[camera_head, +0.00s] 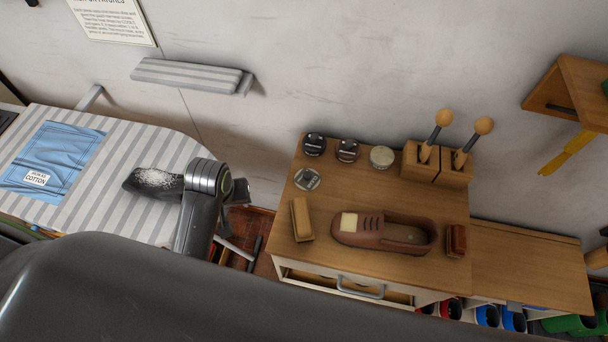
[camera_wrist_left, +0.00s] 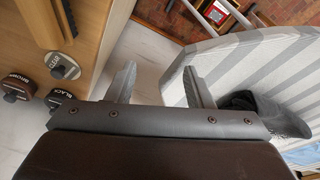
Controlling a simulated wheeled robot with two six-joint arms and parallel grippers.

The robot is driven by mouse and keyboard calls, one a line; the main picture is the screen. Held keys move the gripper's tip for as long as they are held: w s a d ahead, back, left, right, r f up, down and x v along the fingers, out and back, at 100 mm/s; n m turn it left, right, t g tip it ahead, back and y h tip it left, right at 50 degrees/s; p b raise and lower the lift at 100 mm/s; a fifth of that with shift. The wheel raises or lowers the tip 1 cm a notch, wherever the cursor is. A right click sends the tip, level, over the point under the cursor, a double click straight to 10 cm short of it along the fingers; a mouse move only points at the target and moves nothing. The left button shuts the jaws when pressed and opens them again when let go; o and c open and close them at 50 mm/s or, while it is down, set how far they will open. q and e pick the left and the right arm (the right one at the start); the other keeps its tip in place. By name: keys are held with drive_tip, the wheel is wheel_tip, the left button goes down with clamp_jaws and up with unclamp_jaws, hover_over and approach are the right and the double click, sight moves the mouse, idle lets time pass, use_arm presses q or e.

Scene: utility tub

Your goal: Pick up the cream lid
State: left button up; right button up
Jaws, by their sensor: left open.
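A flat round lid (camera_head: 307,179) with a dark knob, apparently the cream lid, lies on the wooden bench top behind the wooden brush. In the left wrist view the lid (camera_wrist_left: 64,66) is silvery and marked CLEAR. A round tin (camera_head: 382,157) with a pale cream top stands at the back of the bench. My left gripper (camera_head: 239,191) is left of the bench, apart from the lid. In the left wrist view the left gripper (camera_wrist_left: 160,86) has its fingers spread with nothing between them. My right gripper is not in view.
Dark-lidded tins (camera_head: 314,145) (camera_head: 347,150) stand behind the lid. A wooden brush (camera_head: 301,219), a brown shoe (camera_head: 383,232) and brush holders (camera_head: 436,163) share the bench (camera_head: 456,204). A striped ironing board (camera_head: 110,150) stands left, with a dark speckled object (camera_head: 153,182) on it.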

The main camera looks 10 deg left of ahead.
use_arm(q)
drive_tip(key=w+d+r+n+g, duration=0.15)
drive_tip(key=w+d+r, duration=0.25)
drive_tip(key=w+d, duration=0.4)
drive_tip(key=w+d+r+n+g, duration=0.1)
drive_tip(key=w+d+r+n, duration=0.25)
drive_tip(key=w+d, duration=0.5)
drive_tip(key=b, duration=0.3)
hover_over(308, 176)
drive_tip(key=shift+m+h, duration=0.3)
drive_tip(key=shift+m, duration=0.1)
drive_tip(key=f, duration=1)
drive_tip(key=shift+w+a+f, duration=0.15)
drive_tip(key=shift+w+f, duration=0.1)
drive_tip(key=shift+w, duration=0.1)
drive_tip(key=f, duration=0.4)
drive_tip(key=shift+s+f+p, duration=0.3)
drive_tip(key=shift+f+p, duration=0.05)
drive_tip(key=shift+f, duration=0.65)
clamp_jaws()
